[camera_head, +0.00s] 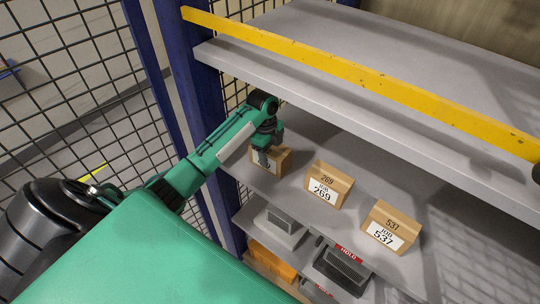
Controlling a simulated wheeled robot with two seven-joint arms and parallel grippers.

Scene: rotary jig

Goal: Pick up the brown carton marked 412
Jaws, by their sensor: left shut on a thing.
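A brown carton (282,162) is at the left end of the middle shelf, in the head view. My left gripper (264,157) reaches in from the left and is shut on it from above. The gripper covers much of the carton, including its label, so I cannot read its number. The carton is at about shelf level; I cannot tell whether it touches the shelf. My right gripper is not in view.
A carton marked 269 (328,186) and a carton marked 537 (391,228) stand to the right on the middle shelf (350,154). A yellow beam (350,72) edges the upper shelf above. Grey bins (342,268) are below. A blue post (195,90) and mesh stand left.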

